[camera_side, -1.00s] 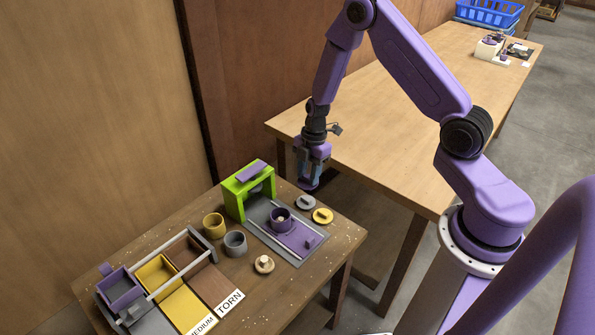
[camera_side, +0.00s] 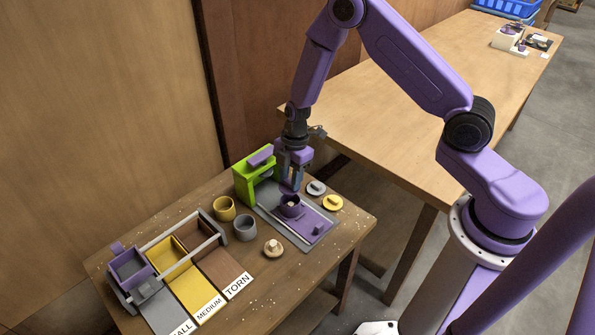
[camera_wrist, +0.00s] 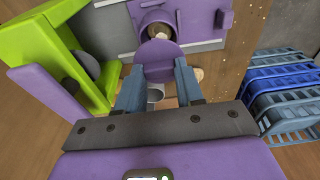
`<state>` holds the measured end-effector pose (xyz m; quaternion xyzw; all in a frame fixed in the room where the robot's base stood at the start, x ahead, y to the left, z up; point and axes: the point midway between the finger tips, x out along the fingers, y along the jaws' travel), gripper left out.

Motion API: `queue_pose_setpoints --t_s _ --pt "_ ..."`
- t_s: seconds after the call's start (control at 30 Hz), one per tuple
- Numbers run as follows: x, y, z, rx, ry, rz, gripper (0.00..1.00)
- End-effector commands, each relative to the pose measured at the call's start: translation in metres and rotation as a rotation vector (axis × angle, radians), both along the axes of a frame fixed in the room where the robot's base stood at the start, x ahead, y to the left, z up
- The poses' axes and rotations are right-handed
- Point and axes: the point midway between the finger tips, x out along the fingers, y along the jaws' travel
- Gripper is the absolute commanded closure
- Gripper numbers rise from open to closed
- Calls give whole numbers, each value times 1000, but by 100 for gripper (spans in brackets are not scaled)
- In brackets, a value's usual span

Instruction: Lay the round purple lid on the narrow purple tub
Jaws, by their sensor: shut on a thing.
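My gripper (camera_side: 291,187) hangs just above and behind the narrow purple tub (camera_side: 290,208), beside the green frame. In the wrist view my gripper (camera_wrist: 159,72) has its blue-grey fingers shut on the round purple lid (camera_wrist: 158,56). The lid is seen face-on there and overlaps the near edge of the purple tub (camera_wrist: 146,18) in the picture; a gap between them is visible in the side view. The tub stands upright, open, with a pale mushroom inside, at the end of the purple plate. The lid is hard to make out in the side view.
A green frame (camera_side: 241,184) with a purple panel stands left of my gripper.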

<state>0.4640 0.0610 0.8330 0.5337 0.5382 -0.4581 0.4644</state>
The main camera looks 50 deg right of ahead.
Motion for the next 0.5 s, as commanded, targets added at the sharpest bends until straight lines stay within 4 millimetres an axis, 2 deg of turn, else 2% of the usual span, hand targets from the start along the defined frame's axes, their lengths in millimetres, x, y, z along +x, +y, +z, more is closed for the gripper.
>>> queue_pose_setpoints --t_s 0.5 --pt "0 -1 -36 -1 -1 -1 91"
